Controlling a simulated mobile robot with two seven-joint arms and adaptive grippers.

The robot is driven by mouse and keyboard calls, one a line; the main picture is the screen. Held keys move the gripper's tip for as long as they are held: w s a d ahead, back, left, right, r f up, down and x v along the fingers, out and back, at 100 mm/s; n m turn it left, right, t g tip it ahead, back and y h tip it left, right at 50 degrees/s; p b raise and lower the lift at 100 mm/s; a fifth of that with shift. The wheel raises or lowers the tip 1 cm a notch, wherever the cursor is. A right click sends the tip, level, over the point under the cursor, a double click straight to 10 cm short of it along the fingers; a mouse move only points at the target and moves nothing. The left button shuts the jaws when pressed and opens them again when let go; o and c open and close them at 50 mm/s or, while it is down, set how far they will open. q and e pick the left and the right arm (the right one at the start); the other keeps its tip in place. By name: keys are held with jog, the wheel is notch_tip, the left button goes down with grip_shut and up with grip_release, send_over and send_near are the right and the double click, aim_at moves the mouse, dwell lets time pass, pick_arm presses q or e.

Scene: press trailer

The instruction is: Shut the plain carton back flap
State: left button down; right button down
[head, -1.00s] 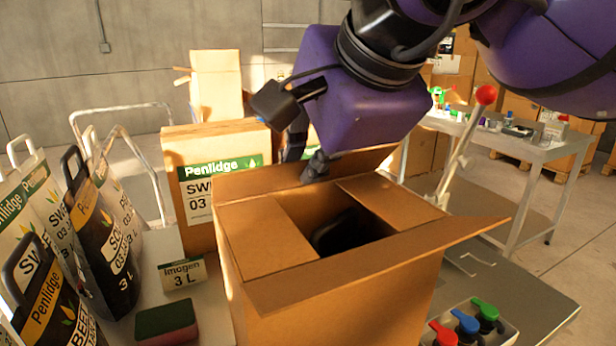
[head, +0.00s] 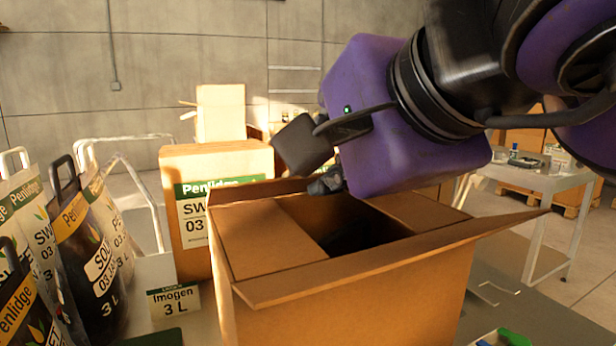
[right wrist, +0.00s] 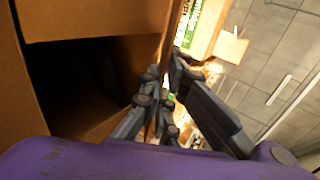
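The plain carton (head: 350,300) stands on the table in the head view. Its left flap (head: 255,240) and right flap (head: 415,212) lie folded inward, with a dark gap between them. The front flap (head: 390,262) sticks outward. The back flap (head: 262,190) stands up at the far edge, partly hidden by my right gripper (head: 328,182). In the right wrist view the fingers (right wrist: 163,72) lie on both sides of this flap (right wrist: 170,25), seen edge-on, and look closed on it. My left gripper is not in view.
A Penlidge carton (head: 190,220) stands behind and left. Several Penlidge bags (head: 95,250) crowd the left side, near an Imogen 3 L card (head: 173,301). A white-legged table (head: 535,185) stands at the back right.

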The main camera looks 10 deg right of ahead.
jog(key=c, duration=2)
grip_release()
jog(key=v, duration=1.2)
